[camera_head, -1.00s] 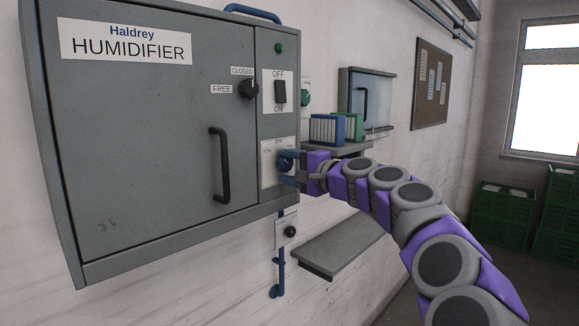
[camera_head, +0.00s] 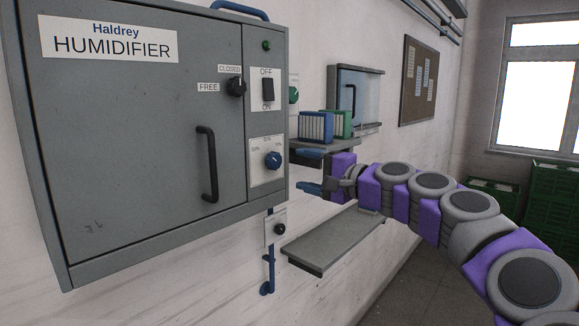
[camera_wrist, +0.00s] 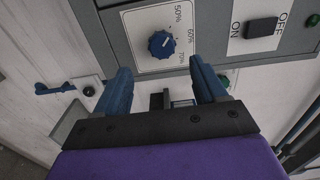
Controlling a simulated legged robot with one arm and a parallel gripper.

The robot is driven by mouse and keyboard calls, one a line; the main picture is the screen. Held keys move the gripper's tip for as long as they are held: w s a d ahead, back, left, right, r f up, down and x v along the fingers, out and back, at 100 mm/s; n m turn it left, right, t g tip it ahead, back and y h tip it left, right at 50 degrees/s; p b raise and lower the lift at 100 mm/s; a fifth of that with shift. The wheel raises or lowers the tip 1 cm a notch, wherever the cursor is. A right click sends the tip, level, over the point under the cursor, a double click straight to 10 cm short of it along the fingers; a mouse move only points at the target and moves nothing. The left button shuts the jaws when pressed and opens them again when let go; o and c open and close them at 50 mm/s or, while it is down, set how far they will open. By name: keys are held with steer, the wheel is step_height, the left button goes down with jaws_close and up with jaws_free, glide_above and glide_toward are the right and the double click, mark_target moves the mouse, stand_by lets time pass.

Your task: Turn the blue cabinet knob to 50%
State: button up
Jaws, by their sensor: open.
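The blue knob (camera_head: 272,160) sits on a white dial plate at the lower right of the grey humidifier cabinet (camera_head: 130,130). In the wrist view the knob (camera_wrist: 161,44) has a pale mark, and its plate reads 50%, 60% and 70%. Which value the mark points at is too small to tell surely. My gripper (camera_head: 298,171) is open and empty, just right of the cabinet's side and clear of the knob. In the wrist view its two blue fingers (camera_wrist: 160,68) are spread, with the knob ahead of and between their tips, untouched.
A black ON/OFF switch (camera_head: 267,89) and a black FREE/CLOSED knob (camera_head: 236,87) are above the dial. A black door handle (camera_head: 208,164) juts out to its left. A grey shelf (camera_head: 335,238) is below my arm. Binders (camera_head: 316,126) stand on a shelf behind my gripper.

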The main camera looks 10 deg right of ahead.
steer(key=v, duration=0.8)
steer(key=shift+d, duration=0.1)
steer(key=s+a+f+n+g, duration=0.4)
steer(key=s+a+f, duration=0.15)
steer(key=a, duration=0.35)
steer(key=s+a+f+n+g, duration=0.3)
steer(key=s+a+f, duration=0.25)
steer(key=a, duration=0.25)
steer(key=s+a+f+n+g+h, duration=0.25)
steer(key=s+f, duration=0.35)
steer(key=f, duration=0.3)
steer(key=s+d+f+g+h+b, duration=0.1)
steer(key=s+d+f+g+h, duration=0.2)
steer(key=s+f, duration=0.6)
steer(key=s+d+f+n+g+h+b, duration=0.1)
steer(key=s+d+f+g+h, duration=0.3)
steer(key=s+f, duration=0.5)
steer(key=s+d+h, duration=0.1)
steer(key=s+d, duration=0.1)
steer(key=s, duration=0.2)
steer(key=shift+d+f, duration=0.3)
steer(key=shift+d, duration=0.05)
